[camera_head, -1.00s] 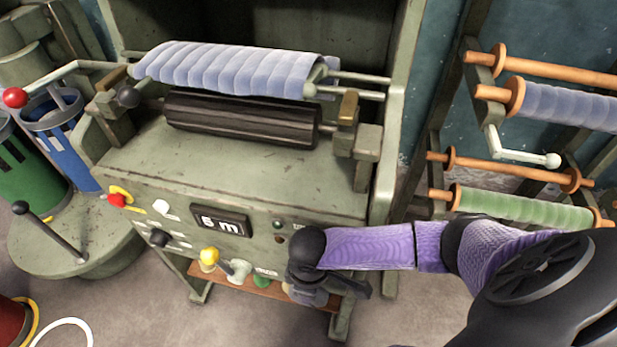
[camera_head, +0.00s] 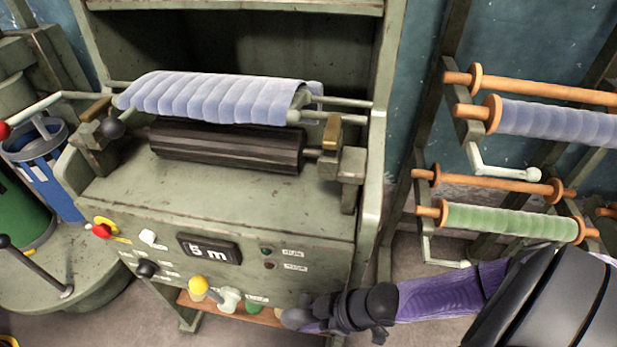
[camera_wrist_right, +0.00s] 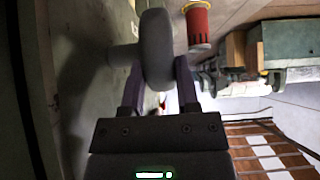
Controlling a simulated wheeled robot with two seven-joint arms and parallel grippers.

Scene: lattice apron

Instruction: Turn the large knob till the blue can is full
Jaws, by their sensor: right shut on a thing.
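The blue can (camera_head: 62,189) stands at the left of the machine, partly hidden behind its corner. How full it is cannot be told. My right gripper (camera_head: 298,319) is low at the front right of the machine's panel. In the right wrist view, its two fingers (camera_wrist_right: 158,84) are on either side of a large grey round knob (camera_wrist_right: 157,40) and shut on it. In the head view, a greyish rounded end of this knob (camera_head: 290,317) shows beside the gripper, mostly hidden. My left gripper is not in view.
The panel's display (camera_head: 209,249) reads 5 m. A green can (camera_head: 22,215) stands at far left. A rack of rolls (camera_head: 510,221) is at right.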

